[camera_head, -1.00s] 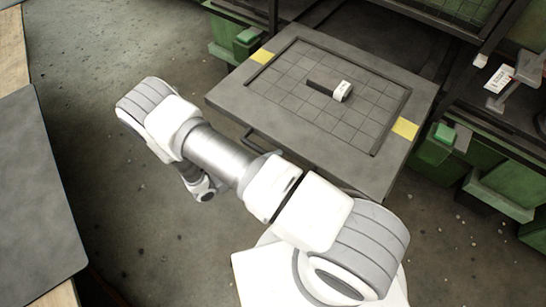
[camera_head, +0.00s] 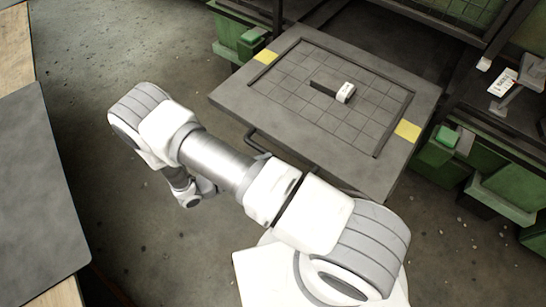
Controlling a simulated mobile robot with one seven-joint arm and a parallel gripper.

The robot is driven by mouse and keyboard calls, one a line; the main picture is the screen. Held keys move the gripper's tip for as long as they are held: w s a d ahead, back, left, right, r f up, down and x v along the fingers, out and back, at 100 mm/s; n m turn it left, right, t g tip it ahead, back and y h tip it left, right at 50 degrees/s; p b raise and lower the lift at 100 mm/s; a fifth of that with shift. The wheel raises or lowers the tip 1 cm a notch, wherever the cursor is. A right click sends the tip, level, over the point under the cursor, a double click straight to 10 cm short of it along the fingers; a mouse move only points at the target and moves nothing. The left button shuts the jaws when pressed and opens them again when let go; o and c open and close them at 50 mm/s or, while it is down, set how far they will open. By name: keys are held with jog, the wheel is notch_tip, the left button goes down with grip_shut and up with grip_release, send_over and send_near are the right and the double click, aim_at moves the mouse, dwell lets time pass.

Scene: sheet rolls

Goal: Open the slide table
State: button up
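The slide table (camera_head: 232,97) is a grey flat board with a gridded recess and two yellow patches, in the middle of the head view. It juts out from the dark rack behind it. Its dark bar handle (camera_head: 252,142) is on the front edge, partly hidden by my arm. A small white and dark grey object (camera_head: 345,92) lies on the grid. My arm crosses in front of the table and bends down at the left. Its wrist shows left of the handle and apart from it in the picture. My gripper's fingers are hidden, so I cannot see whether they touch anything.
Green bins (camera_head: 232,38) sit under the rack at the back left, and more green bins (camera_head: 505,193) at the right. A grey-topped table (camera_head: 35,200) with wooden edges stands at the far left. Bare concrete floor (camera_head: 130,235) lies between it and my arm.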

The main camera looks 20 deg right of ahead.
jog(key=v, duration=1.2)
jog(key=shift+a+p, duration=0.35)
jog(key=shift+p, duration=0.1)
jog(key=shift+s+r, duration=0.1)
jog(key=w+d+r+m+g+y, duration=0.2)
jog(key=d+r+m+g+y, duration=0.15)
jog(key=r+m, duration=0.8)
jog(key=w+d+r+m+g+y, duration=0.15)
jog(key=d+r+m+y, duration=0.5)
jog(key=r, duration=0.75)
jog(key=s+d+r+m+t+y, duration=0.35)
jog(key=s+r+m, duration=0.35)
jog(key=m, duration=0.4)
jog(key=s+d+r+m+t+y, duration=0.25)
jog(key=s+d+r+m, duration=0.2)
jog(key=r+m, duration=0.5)
notch_tip(320, 180, up, 17)
jog(key=m+p, duration=0.1)
jog(key=p, duration=1.7)
jog(key=shift+s+a+f+h, duration=0.2)
jog(key=shift+h, duration=0.1)
